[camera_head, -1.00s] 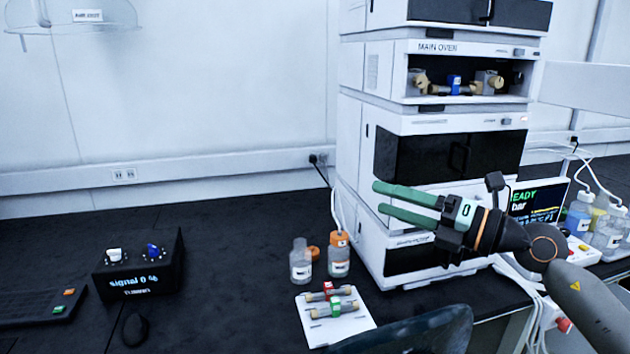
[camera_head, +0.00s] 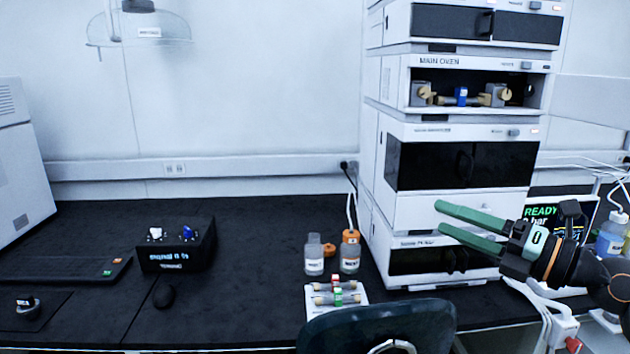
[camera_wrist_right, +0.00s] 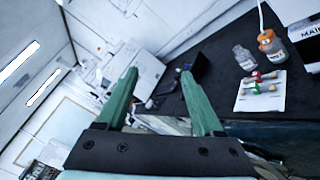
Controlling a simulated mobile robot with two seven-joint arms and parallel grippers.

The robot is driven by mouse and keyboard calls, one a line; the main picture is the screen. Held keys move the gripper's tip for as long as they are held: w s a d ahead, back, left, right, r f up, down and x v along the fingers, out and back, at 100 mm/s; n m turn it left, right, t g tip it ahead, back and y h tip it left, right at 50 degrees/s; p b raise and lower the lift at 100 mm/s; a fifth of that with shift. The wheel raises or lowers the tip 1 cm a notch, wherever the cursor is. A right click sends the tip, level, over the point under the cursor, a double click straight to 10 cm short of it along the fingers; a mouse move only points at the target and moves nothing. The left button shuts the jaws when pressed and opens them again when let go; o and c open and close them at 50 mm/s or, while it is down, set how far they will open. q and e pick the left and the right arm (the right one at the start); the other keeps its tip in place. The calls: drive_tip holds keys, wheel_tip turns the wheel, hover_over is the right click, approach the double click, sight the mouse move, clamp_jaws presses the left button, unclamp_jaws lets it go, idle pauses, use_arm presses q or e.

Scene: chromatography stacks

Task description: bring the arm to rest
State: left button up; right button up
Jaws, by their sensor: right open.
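My right gripper (camera_head: 440,217) is at the right of the head view, in front of the lower units of the chromatography stack (camera_head: 398,208). Its two green fingers are apart with nothing between them. In the right wrist view the open fingers (camera_wrist_right: 158,75) point past the bench, with the white tray (camera_wrist_right: 272,101) off to their right. My left gripper is not in view.
A white tray (camera_head: 312,303) with small columns lies near two bottles (camera_head: 314,262) on the black bench. A dark chair back (camera_head: 380,325) stands at the front edge. A black signal box (camera_head: 177,255) stands left.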

drive_tip(key=s+a+f+m+t+h+p, duration=0.1)
drive_tip(key=s+f+m+t+h+p, duration=0.2)
drive_tip(key=f+m, duration=1)
drive_tip(key=s+f+m+t+h+p, duration=0.1)
drive_tip(key=s+f+m+h, duration=0.4)
drive_tip(key=f+m, duration=0.75)
drive_tip(key=s+a+f+m+g+h+p, duration=0.1)
drive_tip(key=s+a+f+m+g+h, duration=0.2)
drive_tip(key=s+f, duration=1.4)
wheel_tip(320, 180, down, 2)
drive_tip(key=m+g, duration=0.3)
drive_tip(key=g, duration=0.2)
drive_tip(key=shift+s+a+f+p, duration=0.2)
drive_tip(key=shift+a+f+p, duration=0.05)
drive_tip(key=shift+a+p, duration=0.1)
drive_tip(key=shift+w+d+m, duration=0.1)
drive_tip(key=shift+d+m, duration=0.05)
drive_tip(key=shift+m, duration=0.1)
